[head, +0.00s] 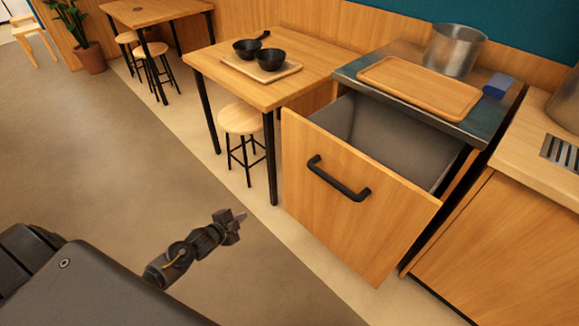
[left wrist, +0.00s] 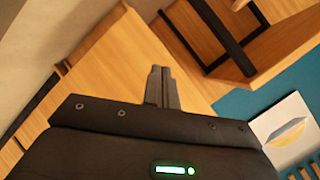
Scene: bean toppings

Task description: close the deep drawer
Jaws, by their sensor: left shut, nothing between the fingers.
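The deep drawer (head: 345,226) is pulled well out of the steel-topped cabinet. It has a wooden front with a black bar handle (head: 338,180). Its grey inside looks empty where it shows. My left gripper (head: 241,216) is to the left of the drawer front, apart from it, over the floor in the head view. Its fingers (left wrist: 161,72) are together with nothing between them in the left wrist view. Wooden surfaces lie behind the fingers there; I cannot tell which one is the drawer. My right gripper is not in view.
The cabinet's steel top (head: 397,50) holds a wooden tray (head: 420,88), a steel pot (head: 455,48) and a blue block (head: 498,85). A table (head: 212,68) with black bowls and a stool (head: 240,118) stand left of the drawer. Open floor (head: 120,170) lies left.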

